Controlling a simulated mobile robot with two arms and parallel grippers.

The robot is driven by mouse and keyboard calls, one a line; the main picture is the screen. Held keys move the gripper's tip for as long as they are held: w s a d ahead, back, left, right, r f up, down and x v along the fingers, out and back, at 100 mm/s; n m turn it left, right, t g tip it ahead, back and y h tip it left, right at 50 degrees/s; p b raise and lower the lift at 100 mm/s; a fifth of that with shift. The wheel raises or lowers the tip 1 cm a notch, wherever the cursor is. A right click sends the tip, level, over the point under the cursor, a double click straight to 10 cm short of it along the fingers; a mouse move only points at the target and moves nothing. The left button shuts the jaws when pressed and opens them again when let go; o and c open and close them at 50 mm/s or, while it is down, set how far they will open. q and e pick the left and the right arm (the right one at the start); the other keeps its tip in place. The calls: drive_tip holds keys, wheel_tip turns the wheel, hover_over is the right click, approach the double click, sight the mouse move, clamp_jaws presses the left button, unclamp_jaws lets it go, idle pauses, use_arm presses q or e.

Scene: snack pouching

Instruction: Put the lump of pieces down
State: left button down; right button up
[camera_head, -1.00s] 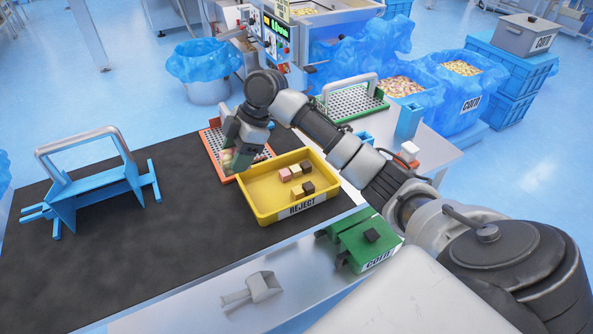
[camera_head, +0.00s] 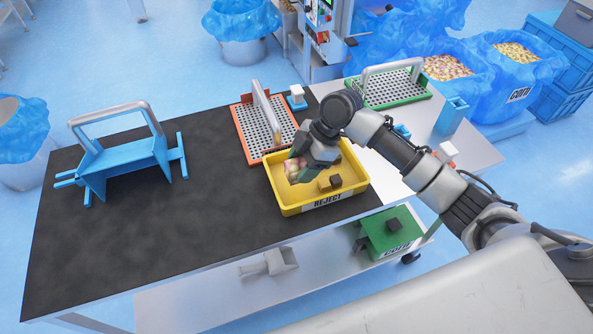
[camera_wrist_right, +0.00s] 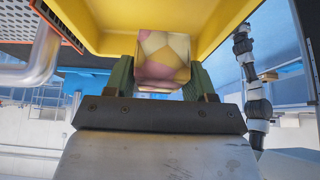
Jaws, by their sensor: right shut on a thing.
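The lump of pieces (camera_wrist_right: 163,58) is a blocky pink, yellow and cream clump. My right gripper (camera_wrist_right: 162,75) is shut on it, one green finger on each side. In the head view the lump (camera_head: 296,171) is partly hidden by my right gripper (camera_head: 300,165), which is over the left part of the yellow REJECT tray (camera_head: 287,210). I cannot tell whether the lump touches the tray floor. Small tan and dark brown blocks (camera_head: 328,184) lie in the tray. My left gripper is not in view.
An orange perforated tray (camera_head: 248,135) with a handle lies behind the yellow tray. A green perforated tray (camera_head: 408,92) is further back right. A blue stand (camera_head: 125,160) is on the dark mat's left. A metal scoop (camera_head: 270,264) and green corn box (camera_head: 388,232) are in front, lower.

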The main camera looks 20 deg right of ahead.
sight(295, 167)
drive_tip(key=shift+w+a+f, duration=0.35)
drive_tip(key=shift+w+a, duration=0.1)
drive_tip(key=shift+w, duration=0.05)
drive_tip(key=shift+w+a+f, duration=0.2)
drive_tip(key=shift+w, duration=0.05)
drive_tip(key=shift+f, duration=0.6)
wheel_tip(295, 167, down, 2)
drive_tip(key=shift+f+p, duration=0.2)
drive_tip(key=shift+p, duration=0.25)
drive_tip(key=shift+f, duration=0.5)
drive_tip(key=o, duration=0.9)
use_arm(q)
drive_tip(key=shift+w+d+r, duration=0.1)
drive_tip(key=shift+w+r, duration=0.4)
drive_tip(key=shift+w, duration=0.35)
use_arm(e)
drive_tip(key=shift+r, duration=0.1)
